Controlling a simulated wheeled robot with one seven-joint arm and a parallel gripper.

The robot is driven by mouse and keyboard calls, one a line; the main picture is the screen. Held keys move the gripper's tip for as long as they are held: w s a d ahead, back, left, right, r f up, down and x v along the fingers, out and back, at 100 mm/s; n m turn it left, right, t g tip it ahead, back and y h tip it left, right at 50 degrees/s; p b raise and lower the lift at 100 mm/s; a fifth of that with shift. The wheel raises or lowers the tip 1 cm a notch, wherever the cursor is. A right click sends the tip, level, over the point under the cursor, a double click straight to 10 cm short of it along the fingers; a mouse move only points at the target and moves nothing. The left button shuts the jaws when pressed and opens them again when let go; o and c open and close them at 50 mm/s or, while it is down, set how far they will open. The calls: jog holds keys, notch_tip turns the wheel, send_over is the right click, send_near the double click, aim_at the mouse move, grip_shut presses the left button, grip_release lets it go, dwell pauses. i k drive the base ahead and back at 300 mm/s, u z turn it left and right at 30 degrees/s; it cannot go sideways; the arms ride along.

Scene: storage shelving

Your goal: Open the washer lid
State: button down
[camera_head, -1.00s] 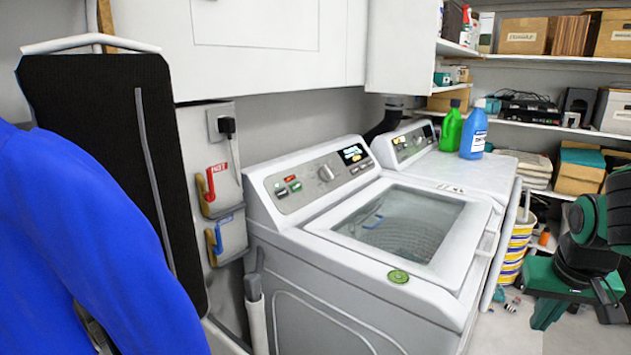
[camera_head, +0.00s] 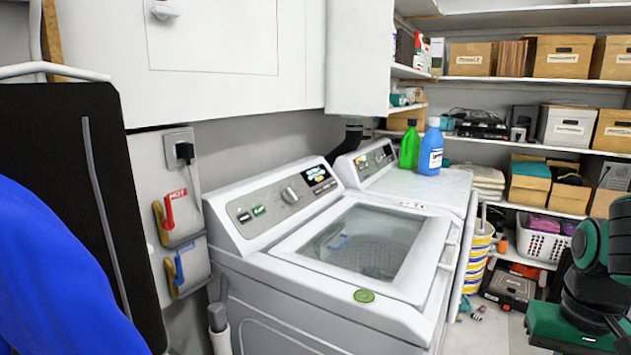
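The white washer (camera_head: 330,290) stands in the middle of the head view, its control panel (camera_head: 280,199) sloping along the back. Its lid (camera_head: 432,262) is down and shut, a white frame around a glass window (camera_head: 365,243). The drum shows through the glass. A small handle (camera_head: 447,251) shows at the lid's right edge. A round green badge (camera_head: 364,296) sits on the front rim below the lid. My gripper is not in view.
Another white appliance (camera_head: 425,187) adjoins behind, bearing a green bottle (camera_head: 409,148) and a blue bottle (camera_head: 431,152). A white cabinet (camera_head: 210,60) hangs above. A green-and-black machine (camera_head: 590,275) stands at right, a large blue object (camera_head: 60,290) at left. Some floor (camera_head: 485,332) is clear.

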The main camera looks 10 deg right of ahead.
aim_at(411, 286)
jog(key=u, duration=0.45)
jog(key=k, duration=1.25)
jog(key=z, duration=0.8)
jog(key=i, duration=1)
jog(key=u, duration=0.05)
